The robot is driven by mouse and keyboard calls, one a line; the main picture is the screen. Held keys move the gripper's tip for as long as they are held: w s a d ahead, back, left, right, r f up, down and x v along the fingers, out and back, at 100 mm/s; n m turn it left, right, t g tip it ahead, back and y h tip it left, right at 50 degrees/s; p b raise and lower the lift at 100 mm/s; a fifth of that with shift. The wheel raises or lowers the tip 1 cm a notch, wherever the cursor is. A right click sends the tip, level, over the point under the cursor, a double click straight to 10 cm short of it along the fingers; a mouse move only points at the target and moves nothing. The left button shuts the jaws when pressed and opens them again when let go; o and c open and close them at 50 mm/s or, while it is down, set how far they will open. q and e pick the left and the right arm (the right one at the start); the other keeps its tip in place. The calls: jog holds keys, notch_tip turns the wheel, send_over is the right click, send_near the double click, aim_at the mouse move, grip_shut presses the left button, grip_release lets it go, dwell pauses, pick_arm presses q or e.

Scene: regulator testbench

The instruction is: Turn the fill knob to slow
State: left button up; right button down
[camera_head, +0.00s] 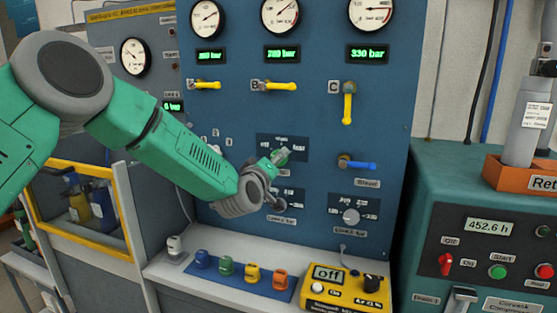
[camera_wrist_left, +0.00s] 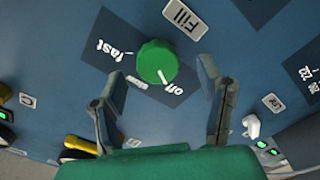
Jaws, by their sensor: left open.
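The fill knob (camera_wrist_left: 157,62) is round and green with a white pointer line, on a dark plate under the "Fill" label (camera_wrist_left: 185,18) in the left wrist view. The pointer points towards the "off" marking (camera_wrist_left: 176,90). "fast" is printed on the opposite side, and a small marking between them is hard to read. In the head view the knob (camera_head: 281,156) is partly hidden by my left gripper (camera_head: 274,163). My left gripper (camera_wrist_left: 161,72) is open, its fingers on either side of the knob with visible gaps. My right gripper is not in view.
Yellow valve levers (camera_head: 348,103) and a blue bleed lever (camera_head: 357,163) stick out from the blue panel (camera_head: 310,110). Other dials sit below the fill plate. A shelf holds several coloured fittings (camera_head: 252,272) and a yellow meter (camera_head: 328,287). A green compressor box (camera_head: 470,190) stands right.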

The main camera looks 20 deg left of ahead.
pick_arm(q)
jog(key=shift+w+d, duration=0.1)
jog(key=shift+w, duration=1.4)
jog(key=c, duration=1.2)
jog(key=shift+o, duration=0.3)
jog(key=shift+m, duration=0.3)
jog(key=m, duration=0.5)
jog(key=shift+d+p, duration=0.1)
jog(key=shift+p, duration=0.3)
jog(key=m, duration=0.6)
jog(key=shift+s+f, duration=0.1)
